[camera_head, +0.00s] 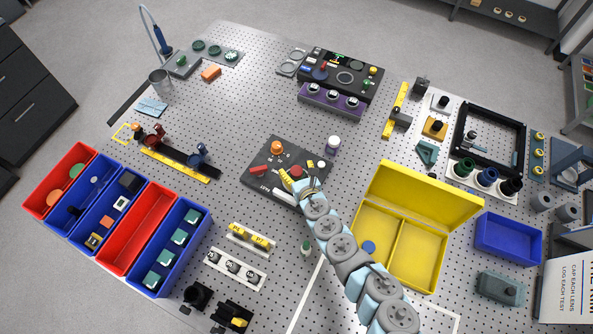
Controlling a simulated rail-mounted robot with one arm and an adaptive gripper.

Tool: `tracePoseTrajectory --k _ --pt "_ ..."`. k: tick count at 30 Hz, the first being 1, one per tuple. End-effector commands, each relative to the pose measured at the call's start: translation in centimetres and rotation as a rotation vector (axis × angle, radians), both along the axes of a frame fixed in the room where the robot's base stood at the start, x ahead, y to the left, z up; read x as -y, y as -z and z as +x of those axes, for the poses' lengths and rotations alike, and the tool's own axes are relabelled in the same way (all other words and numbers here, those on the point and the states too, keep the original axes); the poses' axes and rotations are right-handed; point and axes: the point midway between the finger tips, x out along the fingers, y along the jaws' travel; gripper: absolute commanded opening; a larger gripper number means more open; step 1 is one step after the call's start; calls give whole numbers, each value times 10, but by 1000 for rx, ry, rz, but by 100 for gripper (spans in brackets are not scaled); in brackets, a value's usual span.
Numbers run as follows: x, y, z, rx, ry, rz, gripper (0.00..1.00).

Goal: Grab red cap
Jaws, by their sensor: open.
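My gripper (287,178), with yellow fingers, is open above the dark panel (275,196) in the middle of the table. On that panel, a round orange-red knob-like piece (277,147) stands beyond my gripper, and a flat red piece (258,171) lies to its left. I cannot tell which of these is the red cap. My gripper and arm hide part of the panel's right side.
A white-capped bottle (333,145) stands right of the panel. A rail with small mounts (180,163) lies left. Perforated table is free between the panel and the rail.

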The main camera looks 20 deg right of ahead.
Motion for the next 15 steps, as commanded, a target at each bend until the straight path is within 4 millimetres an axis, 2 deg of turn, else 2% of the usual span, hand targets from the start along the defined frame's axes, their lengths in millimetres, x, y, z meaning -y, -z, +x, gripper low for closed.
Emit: tracePoseTrajectory --k 7,8,12,13,15 --pt "-1 0 1 0 -1 0 75" --pt "0 0 1 1 -1 0 71" --pt "-1 0 1 1 -1 0 31" --pt "0 0 1 1 0 0 26" --pt "-1 0 1 1 -1 0 25"
